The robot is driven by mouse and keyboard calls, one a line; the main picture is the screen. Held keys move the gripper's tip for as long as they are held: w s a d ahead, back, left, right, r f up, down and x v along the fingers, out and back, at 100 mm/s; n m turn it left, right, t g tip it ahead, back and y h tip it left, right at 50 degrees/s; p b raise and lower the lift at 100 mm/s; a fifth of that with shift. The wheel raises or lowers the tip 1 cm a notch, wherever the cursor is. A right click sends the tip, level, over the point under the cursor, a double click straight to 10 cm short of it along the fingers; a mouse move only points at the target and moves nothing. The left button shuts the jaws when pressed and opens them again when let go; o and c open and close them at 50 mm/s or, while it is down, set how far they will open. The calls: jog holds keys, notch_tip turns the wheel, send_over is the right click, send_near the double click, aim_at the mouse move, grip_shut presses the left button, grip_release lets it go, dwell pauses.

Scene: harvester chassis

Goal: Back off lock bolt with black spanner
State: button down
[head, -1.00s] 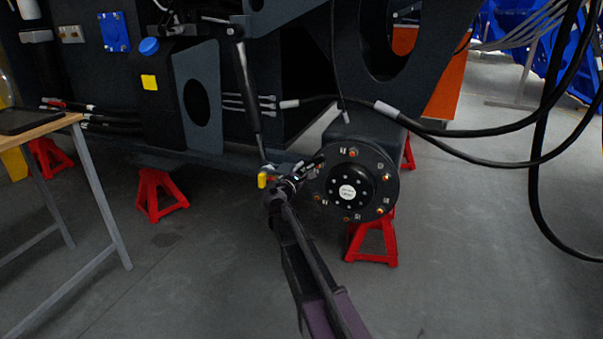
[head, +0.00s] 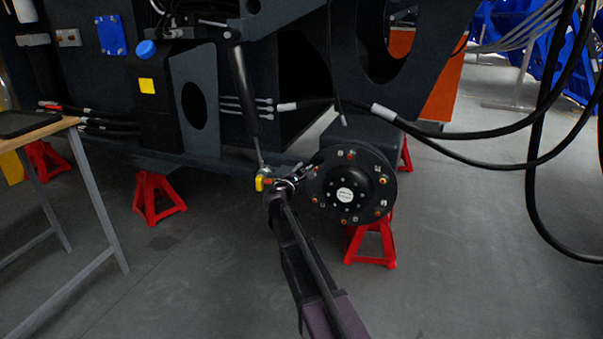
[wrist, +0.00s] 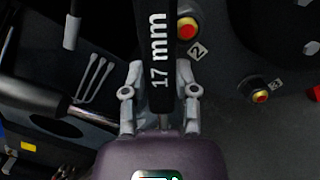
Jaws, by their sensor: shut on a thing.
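A black spanner (wrist: 161,50) marked "17 mm" is held upright in the wrist view, its shaft between the two grey fingers of my gripper (wrist: 162,98). Its far end runs out of the top of that view. In the head view my gripper (head: 298,179) is at the left edge of the round black hub (head: 366,202). The hub carries several orange-capped bolts with number labels. In the wrist view, bolt 2 (wrist: 188,28) is just right of the spanner shaft and bolt 3 (wrist: 260,96) is further right. I cannot tell which is the lock bolt; the spanner's working end is hidden.
A red stand (head: 371,243) is under the hub. A hydraulic cylinder (head: 243,92) comes down close to my gripper. Black hoses (head: 450,134) hang across the right. A table (head: 50,129) stands at the left. The floor at right is clear.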

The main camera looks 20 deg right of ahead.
jog(key=shift+w+d, duration=0.15)
dwell(0.5)
jog(key=shift+w+a+r+n+p, duration=0.55)
jog(key=shift+a+r+n+p, duration=0.2)
jog(key=shift+r+n, duration=0.2)
jog(key=shift+w+a+r+n, duration=0.15)
jog(key=shift+w+a+n, duration=0.05)
jog(key=shift+n, duration=0.25)
jog(key=shift+w+a+r+n+t+p, duration=0.3)
jog(key=shift+w+a+r+n+p, duration=0.3)
jog(key=shift+a+n+p, duration=0.1)
jog(key=shift+w+a+r+n+y, duration=0.25)
jog(key=shift+a+n+y, duration=0.15)
jog(key=shift+n, duration=0.1)
jog(key=shift+w+a+r+n+t+p, duration=0.1)
jog(key=shift+w+a+r+n+p, duration=0.15)
jog(key=shift+a+n, duration=0.2)
jog(key=shift+w+a+r+n+t+p, duration=0.1)
jog(key=shift+w+a+n+p, duration=0.15)
jog(key=shift+n, duration=0.25)
jog(key=shift+w+a+r+n+t+p, duration=0.1)
jog(key=shift+w+a+r+n+p, duration=0.05)
jog(key=shift+w+a+n, duration=0.25)
